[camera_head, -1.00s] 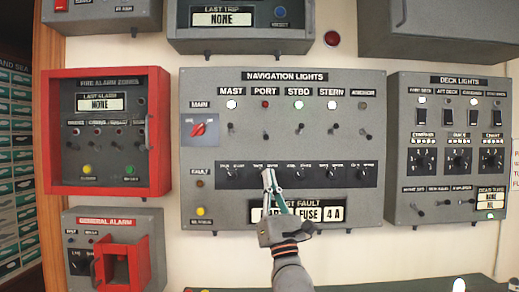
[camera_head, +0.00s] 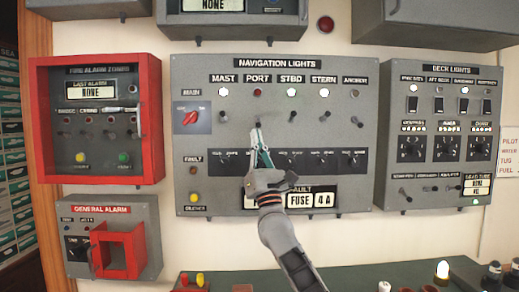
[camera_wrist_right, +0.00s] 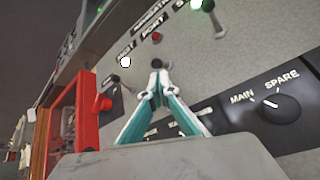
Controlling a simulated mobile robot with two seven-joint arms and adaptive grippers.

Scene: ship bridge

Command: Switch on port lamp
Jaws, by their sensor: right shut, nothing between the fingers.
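The grey navigation lights panel (camera_head: 205,60) is on the wall ahead. Its port lamp (camera_head: 258,93) is dull red, while the mast lamp (camera_head: 223,92), starboard lamp and stern lamp glow. The port lamp also shows dull red in the wrist view (camera_wrist_right: 157,37). The port toggle (camera_head: 257,120) is below its lamp, at my fingertips; its tilt is hard to tell. My right gripper (camera_head: 256,131) is shut and empty, pointing up just under this toggle. In the wrist view its fingertips (camera_wrist_right: 157,66) cover the toggle area; contact cannot be told. My left gripper is not in view.
The mast toggle (camera_head: 223,117) and starboard toggle (camera_head: 289,124) stand close on either side. A row of main/spare knobs (camera_head: 352,160) is below. A red-framed fire alarm box (camera_head: 150,120) stands out at left; the deck lights panel (camera_head: 385,150) is at right.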

